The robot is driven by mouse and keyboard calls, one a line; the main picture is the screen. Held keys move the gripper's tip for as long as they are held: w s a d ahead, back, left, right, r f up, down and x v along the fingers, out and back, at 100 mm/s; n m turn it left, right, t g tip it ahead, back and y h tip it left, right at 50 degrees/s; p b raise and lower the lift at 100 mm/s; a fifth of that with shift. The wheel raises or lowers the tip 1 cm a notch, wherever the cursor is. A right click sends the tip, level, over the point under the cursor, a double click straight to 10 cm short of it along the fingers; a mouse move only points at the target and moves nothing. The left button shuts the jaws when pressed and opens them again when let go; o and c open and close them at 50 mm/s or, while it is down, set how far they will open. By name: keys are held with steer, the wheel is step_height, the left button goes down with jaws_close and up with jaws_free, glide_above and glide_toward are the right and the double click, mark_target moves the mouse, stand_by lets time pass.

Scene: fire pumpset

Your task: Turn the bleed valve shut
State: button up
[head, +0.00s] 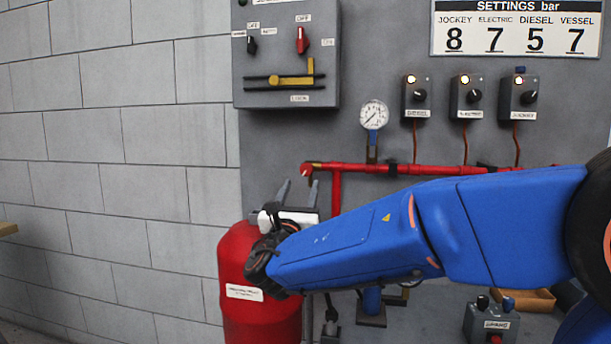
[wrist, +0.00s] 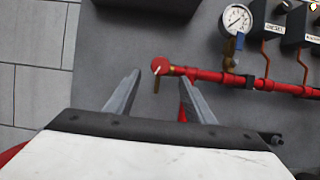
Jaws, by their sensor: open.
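A red round fitting (head: 306,169) with a small brass lever sits at the left end of the red pipe; it looks like the bleed valve, though no label on it is readable. In the wrist view the fitting (wrist: 160,66) shows between the two fingertips, its lever pointing downward. My gripper (head: 299,184) is open and empty, with its fingers pointing up just below the fitting. In the wrist view my gripper (wrist: 160,77) has one grey finger on each side of the lever. The fingers appear apart from it; the depth gap is hard to tell.
The red pipe (head: 430,169) runs right along the grey panel. A pressure gauge (head: 374,114) with a blue-handled valve (head: 373,138) stands above it. Labelled switch boxes (head: 466,97) are at right. A red tank (head: 258,312) stands below my gripper. The grey control cabinet (head: 286,55) is above.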

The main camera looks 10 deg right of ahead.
mark_target(306, 172)
steer(key=shift+x, duration=3.55)
steer(key=c, duration=1.1)
